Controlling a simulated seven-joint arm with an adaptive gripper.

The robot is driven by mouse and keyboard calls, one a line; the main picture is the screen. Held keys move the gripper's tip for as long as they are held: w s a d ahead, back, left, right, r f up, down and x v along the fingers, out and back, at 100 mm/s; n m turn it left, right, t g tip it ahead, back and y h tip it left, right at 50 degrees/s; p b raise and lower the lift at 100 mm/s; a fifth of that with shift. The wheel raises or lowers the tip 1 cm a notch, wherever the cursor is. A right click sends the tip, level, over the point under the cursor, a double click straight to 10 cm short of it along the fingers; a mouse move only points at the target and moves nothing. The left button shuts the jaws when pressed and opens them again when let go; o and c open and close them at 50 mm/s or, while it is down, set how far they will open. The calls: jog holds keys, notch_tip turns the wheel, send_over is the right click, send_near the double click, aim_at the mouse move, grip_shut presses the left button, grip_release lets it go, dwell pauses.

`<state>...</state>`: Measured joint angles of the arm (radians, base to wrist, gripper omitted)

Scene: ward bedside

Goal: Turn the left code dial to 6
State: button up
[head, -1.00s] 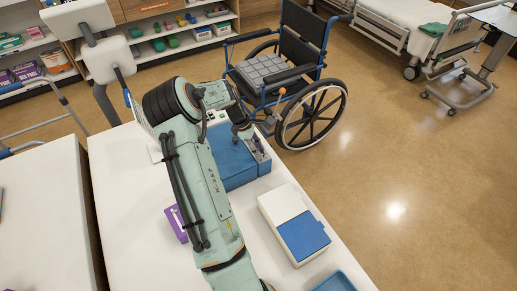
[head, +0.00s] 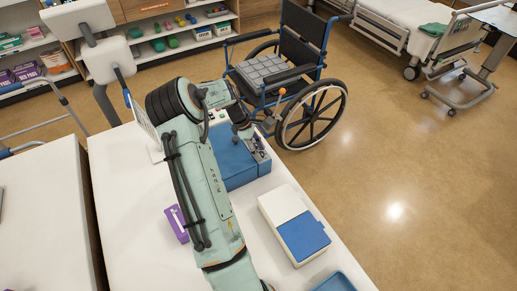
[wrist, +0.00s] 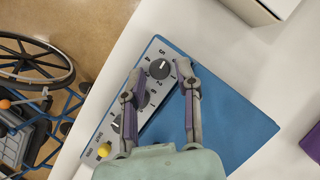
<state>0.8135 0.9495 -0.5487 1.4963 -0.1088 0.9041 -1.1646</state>
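The blue device box (head: 232,164) stands on the white table, with a grey control panel along one edge. In the wrist view the panel (wrist: 126,112) carries a row of black dials with white marks and a yellow knob (wrist: 104,150). The end dial (wrist: 159,69) lies between my fingertips, with a gap showing beside it. My gripper (wrist: 161,70) is open, pointing at the panel. A middle dial (wrist: 143,99) and another dial (wrist: 117,124) are partly covered by my left finger. In the head view my gripper (head: 243,132) is over the box.
A white box with a blue lid part (head: 292,222) and a purple box (head: 177,222) stand on the table (head: 130,235). A blue tray (head: 337,283) is at the front edge. A wheelchair (head: 290,75) stands just beyond the table.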

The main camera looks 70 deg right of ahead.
jog(key=v, duration=1.2)
jog(key=shift+o, duration=0.3)
jog(key=shift+s, duration=0.1)
